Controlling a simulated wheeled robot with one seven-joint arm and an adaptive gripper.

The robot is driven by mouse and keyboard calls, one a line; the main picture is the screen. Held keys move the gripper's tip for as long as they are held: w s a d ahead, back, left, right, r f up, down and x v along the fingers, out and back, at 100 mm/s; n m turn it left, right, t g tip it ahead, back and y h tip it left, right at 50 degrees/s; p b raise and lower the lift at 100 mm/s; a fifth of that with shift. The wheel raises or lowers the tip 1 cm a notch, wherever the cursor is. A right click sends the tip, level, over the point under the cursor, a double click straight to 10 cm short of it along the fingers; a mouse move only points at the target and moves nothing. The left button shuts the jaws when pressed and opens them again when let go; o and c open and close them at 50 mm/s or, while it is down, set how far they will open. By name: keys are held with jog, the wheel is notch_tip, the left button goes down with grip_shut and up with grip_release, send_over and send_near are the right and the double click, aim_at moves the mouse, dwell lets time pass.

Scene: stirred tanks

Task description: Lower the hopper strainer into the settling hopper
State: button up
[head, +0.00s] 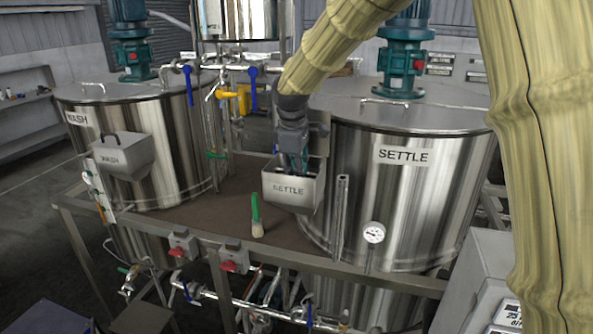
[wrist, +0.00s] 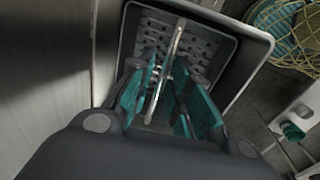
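The settling hopper (head: 290,192) is a grey metal box labelled SETTLE on the front of the SETTLE tank. Its rim (wrist: 252,36) shows in the wrist view. The hopper strainer (wrist: 200,47), a perforated metal piece with a thin upright loop handle (wrist: 177,40), sits inside the hopper walls. My gripper (head: 292,172) points down into the hopper mouth. In the wrist view its teal fingers (wrist: 168,105) stand apart on either side of the handle, with gaps showing. The strainer's lower part is hidden by the fingers, and I cannot tell whether it rests on the bottom.
The SETTLE tank (head: 400,190) stands close behind and right of the hopper. A WASH hopper (head: 122,160) hangs on the WASH tank at left. A green-handled brush (head: 256,218) stands on the brown deck. Valves and pipes run between the tanks.

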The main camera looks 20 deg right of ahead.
jog(key=shift+o, duration=0.3)
notch_tip(320, 180, up, 12)
jog(key=s+a, duration=0.1)
jog(key=s, duration=0.1)
jog(key=shift+a, duration=0.15)
jog(key=shift+f, duration=0.1)
dwell(0.4)
notch_tip(320, 180, up, 10)
jog(key=p, duration=0.1)
dwell(1.3)
jog(key=shift+f, duration=0.1)
